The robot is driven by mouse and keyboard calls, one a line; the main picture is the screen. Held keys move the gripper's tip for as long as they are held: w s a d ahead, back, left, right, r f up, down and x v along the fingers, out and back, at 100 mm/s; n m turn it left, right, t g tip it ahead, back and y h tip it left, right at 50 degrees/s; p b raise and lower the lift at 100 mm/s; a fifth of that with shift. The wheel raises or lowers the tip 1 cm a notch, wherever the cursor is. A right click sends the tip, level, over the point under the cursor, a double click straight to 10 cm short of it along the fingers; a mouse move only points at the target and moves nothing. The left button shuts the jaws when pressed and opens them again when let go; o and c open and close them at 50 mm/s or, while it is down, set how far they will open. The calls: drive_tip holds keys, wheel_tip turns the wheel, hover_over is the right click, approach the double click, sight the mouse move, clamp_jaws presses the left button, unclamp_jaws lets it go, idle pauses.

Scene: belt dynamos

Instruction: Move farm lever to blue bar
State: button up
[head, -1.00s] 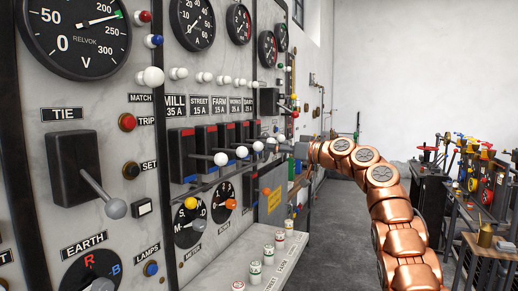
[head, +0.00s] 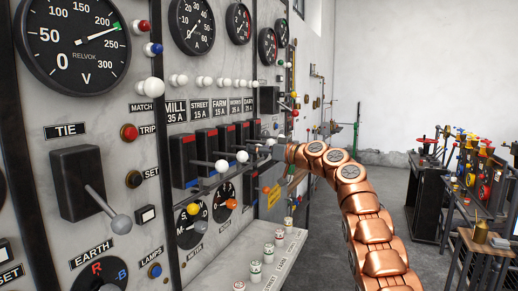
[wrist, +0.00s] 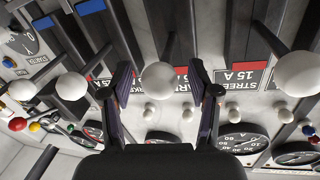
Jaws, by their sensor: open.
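The farm label (head: 219,106) stands above its dark switch box (head: 224,139) in the head view, with a red bar at the box's top. In the wrist view, a white knob (wrist: 159,81) on a lever, which looks like the farm one, lies between the fingers of my gripper (wrist: 160,92). The fingers are open on both sides of it, with gaps. The farm box's blue bar is not visible; blue bars (wrist: 90,7) show on neighbouring boxes. In the head view my gripper (head: 277,150) is at the lever row, and the farm knob is hard to make out.
Neighbouring white knobs stand close on both sides: one at right (wrist: 298,74), another at left (wrist: 71,87). Gauges and small white knobs line the panel above. A ledge (head: 262,248) with fuses juts out below.

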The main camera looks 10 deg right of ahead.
drive_tip(key=shift+c, duration=0.3)
clamp_jaws()
idle(0.3)
